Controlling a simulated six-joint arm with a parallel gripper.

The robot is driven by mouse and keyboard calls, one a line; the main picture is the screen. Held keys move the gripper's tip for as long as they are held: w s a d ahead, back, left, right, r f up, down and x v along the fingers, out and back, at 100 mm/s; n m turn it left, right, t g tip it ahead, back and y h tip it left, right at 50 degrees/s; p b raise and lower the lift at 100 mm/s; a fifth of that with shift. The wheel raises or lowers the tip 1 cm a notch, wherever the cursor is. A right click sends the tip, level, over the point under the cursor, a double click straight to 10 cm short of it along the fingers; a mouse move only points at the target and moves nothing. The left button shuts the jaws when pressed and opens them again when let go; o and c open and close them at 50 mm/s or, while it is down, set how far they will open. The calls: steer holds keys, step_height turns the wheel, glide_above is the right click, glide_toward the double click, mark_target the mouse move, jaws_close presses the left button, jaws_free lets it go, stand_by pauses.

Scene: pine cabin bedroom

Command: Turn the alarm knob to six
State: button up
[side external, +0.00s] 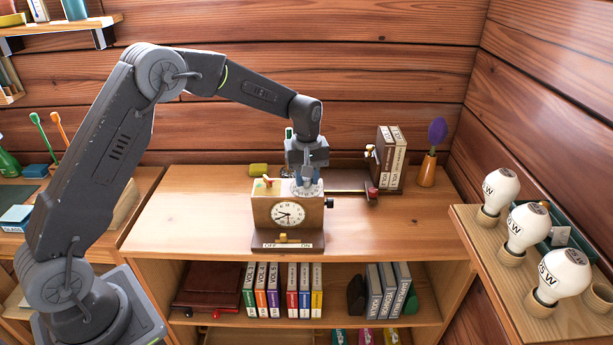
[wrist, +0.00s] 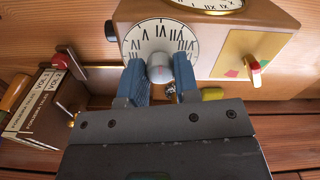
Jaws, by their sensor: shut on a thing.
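The alarm clock is a wooden box (side external: 262,215) with a white round face, standing upright on the desk top. On its top is a white dial with Roman numerals (wrist: 135,42) and a silver knob (wrist: 160,67) at the centre. My gripper (side external: 306,182) points down over the top right of the clock. In the wrist view its blue fingers (wrist: 159,78) are shut on the silver knob, one on each side. The fingers and knob hide part of the dial. I cannot tell which numeral the knob points to.
A yellow panel with a red-and-white lever (wrist: 254,75) sits beside the dial on the clock top. An OFF/ON slider (side external: 283,238) is at the clock's foot. Books (side external: 390,160) and an orange vase (side external: 428,170) stand at right. The desk is clear left of the clock.

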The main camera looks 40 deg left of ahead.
steer(key=o, duration=0.9)
steer(key=shift+o, duration=0.2)
step_height(320, 180, up, 14)
